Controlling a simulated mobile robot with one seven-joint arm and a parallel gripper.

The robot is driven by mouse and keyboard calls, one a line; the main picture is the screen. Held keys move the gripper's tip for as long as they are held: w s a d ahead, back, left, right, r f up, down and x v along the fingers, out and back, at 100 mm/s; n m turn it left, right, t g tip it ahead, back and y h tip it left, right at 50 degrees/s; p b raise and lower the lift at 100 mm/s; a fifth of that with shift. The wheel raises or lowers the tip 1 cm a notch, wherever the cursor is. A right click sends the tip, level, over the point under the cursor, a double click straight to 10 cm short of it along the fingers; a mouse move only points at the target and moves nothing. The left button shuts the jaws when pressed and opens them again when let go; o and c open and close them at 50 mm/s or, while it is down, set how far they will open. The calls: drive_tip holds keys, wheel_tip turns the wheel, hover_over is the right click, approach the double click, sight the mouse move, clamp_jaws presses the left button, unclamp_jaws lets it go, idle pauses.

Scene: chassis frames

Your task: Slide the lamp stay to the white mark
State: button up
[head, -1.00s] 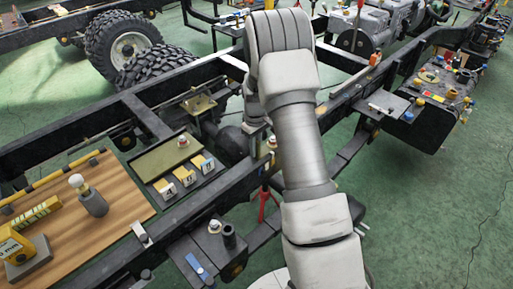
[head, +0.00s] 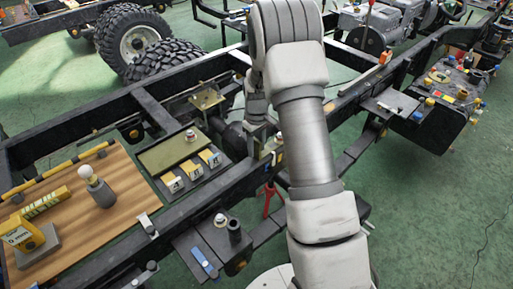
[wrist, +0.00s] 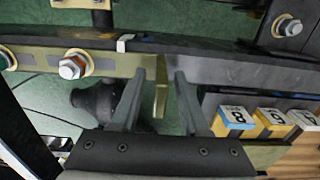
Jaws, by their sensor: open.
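My gripper (wrist: 160,76) is open; its two fingers point at a dark rail (wrist: 225,62) in the wrist view. A narrow olive-yellow upright plate (wrist: 161,94), which looks like the lamp stay, shows between the fingers with a gap on each side. I cannot tell how it joins the rail. A small white mark (wrist: 124,43) sits on the rail's upper edge, left of the plate. In the head view my gripper (head: 262,140) is at the chassis rail, partly hidden by my arm, and the stay is not clear there.
A large bolt (wrist: 74,66) on an olive plate lies left of the fingers. In the head view a wooden board (head: 125,215) holds a bulb (head: 86,172) and a yellow gauge. A tyre (head: 134,42) lies behind.

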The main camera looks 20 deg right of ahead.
wheel_tip(320, 180, up, 17)
drive_tip(key=p, duration=0.2)
drive_tip(key=shift+p, duration=0.3)
drive_tip(key=s+a+r+m+t+p, duration=0.2)
drive_tip(key=s+a+r+p, duration=0.1)
drive_tip(key=s+r, duration=0.75)
drive_tip(key=s+a+r+m+t+p, duration=0.15)
drive_tip(key=s+a+r, duration=0.25)
drive_tip(key=s+r, duration=0.6)
drive_tip(key=s+a+r+t+p, duration=0.1)
drive_tip(key=s+r+t+p, duration=0.1)
drive_tip(key=s, duration=0.6)
drive_tip(key=shift+s+a+m+p, duration=0.15)
drive_tip(key=shift+m+p, duration=0.3)
